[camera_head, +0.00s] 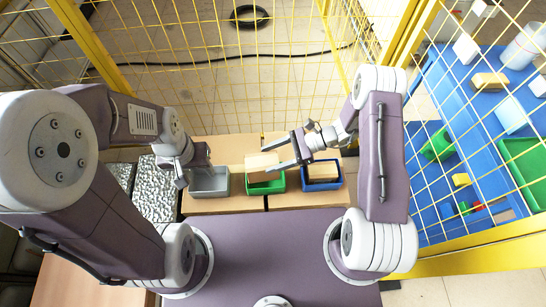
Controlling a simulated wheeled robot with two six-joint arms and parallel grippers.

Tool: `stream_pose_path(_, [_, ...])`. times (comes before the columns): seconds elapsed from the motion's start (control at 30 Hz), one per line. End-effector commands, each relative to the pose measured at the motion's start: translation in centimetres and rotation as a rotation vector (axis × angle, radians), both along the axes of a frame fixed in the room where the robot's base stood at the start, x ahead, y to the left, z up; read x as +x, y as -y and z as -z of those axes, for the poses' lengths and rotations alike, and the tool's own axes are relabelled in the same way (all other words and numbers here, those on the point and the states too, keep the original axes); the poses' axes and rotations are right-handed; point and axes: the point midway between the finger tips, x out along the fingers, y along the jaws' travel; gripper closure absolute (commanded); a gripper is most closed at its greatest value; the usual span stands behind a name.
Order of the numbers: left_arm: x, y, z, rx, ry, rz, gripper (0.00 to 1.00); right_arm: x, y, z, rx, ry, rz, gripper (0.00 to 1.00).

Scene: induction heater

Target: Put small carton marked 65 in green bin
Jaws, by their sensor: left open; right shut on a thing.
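Any marking on the carton is too small to read. The green bin stands on the cardboard-coloured surface between a grey bin (209,193) and a blue bin (322,186). The carton hides part of the green bin's back and inside. My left gripper (194,174) is open and empty at the grey bin's left side, near its rim.
A yellow mesh fence (200,60) stands behind the bins, with another at the right. Blue tables (450,100) with several blocks and green containers are beyond the right fence. A metallic textured panel (156,190) is left of the grey bin.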

Motion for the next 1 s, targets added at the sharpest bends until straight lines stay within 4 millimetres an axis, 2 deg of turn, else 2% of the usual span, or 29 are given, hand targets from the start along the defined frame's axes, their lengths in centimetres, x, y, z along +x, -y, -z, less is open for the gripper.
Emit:
stream_pose_path(0.03, [0.0, 0.0, 0.3, 0.000, 0.000, 0.000, 0.51, 0.8, 0.2, 0.2, 0.001, 0.001, 0.031, 1.00])
stream_pose_path(0.13, [0.0, 0.0, 0.3, 0.000, 0.000, 0.000, 0.51, 1.5, 0.4, 0.1, 0.001, -0.001, 0.060, 1.00])
stream_pose_path(0.47, [0.0, 0.0, 1.1, 0.000, 0.000, 0.000, 0.51, 1.4, 0.4, 1.0, 0.001, -0.001, 0.058, 1.00])
stream_pose_path(1.0, [0.0, 0.0, 5.5, 0.000, 0.000, 0.000, 0.51, 1.4, 0.3, 6.1, 0.000, -0.001, 0.056, 1.00])
